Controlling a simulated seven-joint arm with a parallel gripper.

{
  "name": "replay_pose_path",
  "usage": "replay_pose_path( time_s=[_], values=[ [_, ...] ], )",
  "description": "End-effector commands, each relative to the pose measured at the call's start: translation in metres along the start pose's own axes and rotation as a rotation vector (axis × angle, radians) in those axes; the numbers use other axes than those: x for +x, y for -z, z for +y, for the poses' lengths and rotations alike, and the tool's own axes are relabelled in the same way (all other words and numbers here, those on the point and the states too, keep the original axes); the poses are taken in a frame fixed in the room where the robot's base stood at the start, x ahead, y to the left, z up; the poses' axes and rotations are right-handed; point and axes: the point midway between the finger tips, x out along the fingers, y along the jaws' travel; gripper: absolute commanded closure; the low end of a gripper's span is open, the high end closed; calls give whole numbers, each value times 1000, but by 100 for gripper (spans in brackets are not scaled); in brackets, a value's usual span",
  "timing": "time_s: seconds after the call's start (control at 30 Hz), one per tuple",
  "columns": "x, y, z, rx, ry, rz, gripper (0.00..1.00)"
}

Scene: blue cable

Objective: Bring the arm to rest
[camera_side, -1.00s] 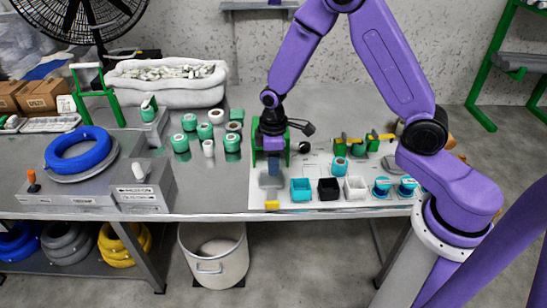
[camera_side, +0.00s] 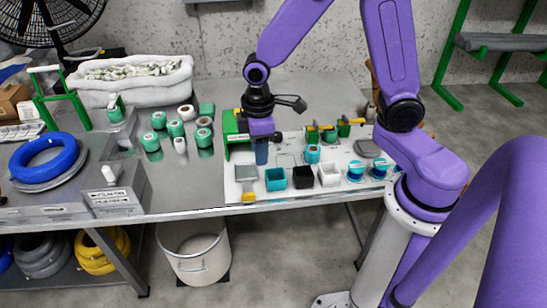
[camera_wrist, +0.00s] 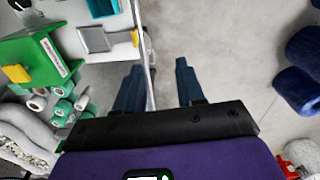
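My gripper (camera_side: 262,152) points down above the right part of the bench in the side view, just right of a green bracket (camera_side: 229,128). In the wrist view its two dark blue fingers (camera_wrist: 158,72) stand apart with nothing between them, so it is open and empty. The blue cable (camera_side: 68,162) lies coiled in a ring on a grey holder at the left of the bench, far from my gripper.
Below the gripper, a white board (camera_side: 240,192) carries a teal box (camera_side: 276,180), a black box (camera_side: 303,178) and a white box (camera_side: 329,175). Green tape rolls (camera_side: 152,143) stand to the left.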

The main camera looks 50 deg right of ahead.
Motion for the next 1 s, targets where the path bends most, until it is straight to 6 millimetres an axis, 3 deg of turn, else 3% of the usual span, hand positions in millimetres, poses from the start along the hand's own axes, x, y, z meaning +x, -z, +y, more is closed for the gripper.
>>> replay_pose_path(
  time_s=[0.2, 0.5, 0.7, 1.0],
  values=[
    [-37, -37, -49, -69, 0, 12, 62],
    [-72, -104, -103, -157, 5, 20, 62],
    [-83, -141, -122, -198, 8, 21, 62],
    [-85, -154, -128, -211, 9, 19, 62]
  ],
)
